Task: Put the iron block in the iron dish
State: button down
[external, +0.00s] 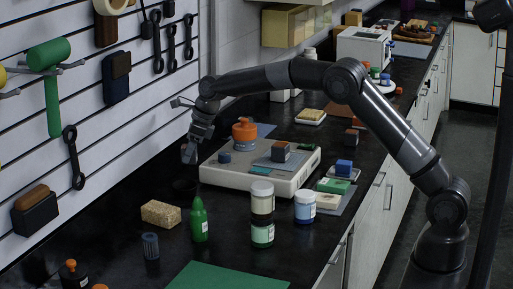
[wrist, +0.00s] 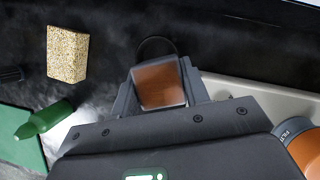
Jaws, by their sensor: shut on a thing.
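My gripper (external: 190,154) hangs over the dark worktop, left of the pale flat device. In the wrist view its fingers (wrist: 160,88) are shut on a block (wrist: 162,84) with a brown face, seen from above. I cannot tell the block's material. A dark round dish (external: 184,187) sits on the worktop below the gripper and is hard to see against the black surface. Its curved rim (wrist: 155,40) shows just beyond the held block in the wrist view. The block is above the dish in the external view, apart from it. Part of the dish is hidden behind the block and gripper.
A speckled tan block (external: 161,214), a green bottle (external: 199,219) and a ribbed dark cup (external: 151,246) stand in front. Stacked jars (external: 262,215) stand nearer. A tool wall is left.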

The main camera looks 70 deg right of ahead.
jog(key=shift+w+a+f, duration=0.3)
jog(key=shift+a, duration=0.15)
jog(key=shift+w+a+f, duration=0.25)
jog(key=shift+w+a, duration=0.05)
jog(key=shift+a, duration=0.15)
jog(key=shift+f, duration=1.95)
jog(key=shift+f, duration=0.4)
jog(key=shift+f, duration=0.25)
jog(key=c, duration=0.8)
grip_release()
